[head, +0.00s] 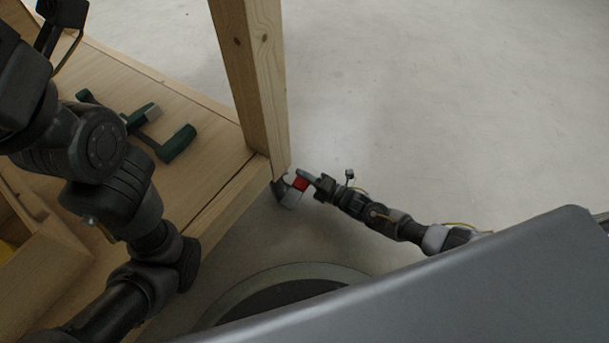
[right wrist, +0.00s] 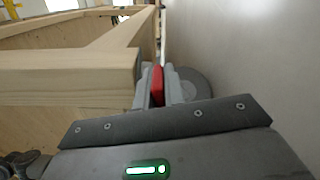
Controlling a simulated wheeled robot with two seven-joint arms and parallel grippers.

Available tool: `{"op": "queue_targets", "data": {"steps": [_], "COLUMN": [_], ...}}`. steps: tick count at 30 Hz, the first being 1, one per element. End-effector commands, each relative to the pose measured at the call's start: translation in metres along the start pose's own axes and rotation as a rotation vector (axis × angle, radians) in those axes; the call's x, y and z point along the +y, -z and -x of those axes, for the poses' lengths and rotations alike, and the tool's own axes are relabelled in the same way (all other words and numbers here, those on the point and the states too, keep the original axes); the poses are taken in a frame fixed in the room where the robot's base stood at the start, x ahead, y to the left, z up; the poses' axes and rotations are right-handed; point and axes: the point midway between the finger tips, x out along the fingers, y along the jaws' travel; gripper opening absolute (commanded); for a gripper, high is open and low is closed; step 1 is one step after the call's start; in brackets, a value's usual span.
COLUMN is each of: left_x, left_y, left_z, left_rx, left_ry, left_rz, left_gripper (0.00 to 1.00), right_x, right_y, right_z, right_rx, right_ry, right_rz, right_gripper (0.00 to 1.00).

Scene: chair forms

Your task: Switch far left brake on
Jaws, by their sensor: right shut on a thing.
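The red brake (head: 300,184) is a small tab on a grey caster at the foot of the wooden corner post. In the right wrist view it shows as an upright red strip (right wrist: 157,86). My right gripper (head: 302,182) is at the caster, with its grey fingers (right wrist: 156,88) on both sides of the red tab, shut on it. The caster's grey wheel (right wrist: 197,84) is partly hidden behind the fingers. My left arm comes in from the left over the wooden platform. Its fingers do not show.
The wooden post (head: 250,75) rises beside my right gripper. Green-handled tools (head: 177,143) lie on the wooden platform (head: 215,130). A wooden beam (right wrist: 70,78) is close on the left in the right wrist view. The concrete floor (head: 430,90) is clear beyond my right arm.

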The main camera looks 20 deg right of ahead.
Motion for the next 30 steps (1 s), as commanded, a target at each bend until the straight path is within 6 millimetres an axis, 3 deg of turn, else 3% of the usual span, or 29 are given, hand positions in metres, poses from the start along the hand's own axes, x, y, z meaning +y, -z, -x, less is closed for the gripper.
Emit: {"op": "queue_targets", "data": {"steps": [30], "left_x": [0.0], "left_y": [0.002], "left_z": [0.005], "left_rx": [0.001], "left_ry": [0.001], "left_rz": [-0.001], "left_gripper": [0.33], "right_x": [-0.024], "right_y": [0.003], "right_z": [0.0], "right_rx": [-0.001], "right_ry": [0.0], "right_rz": [-0.484], "right_gripper": [0.0]}}
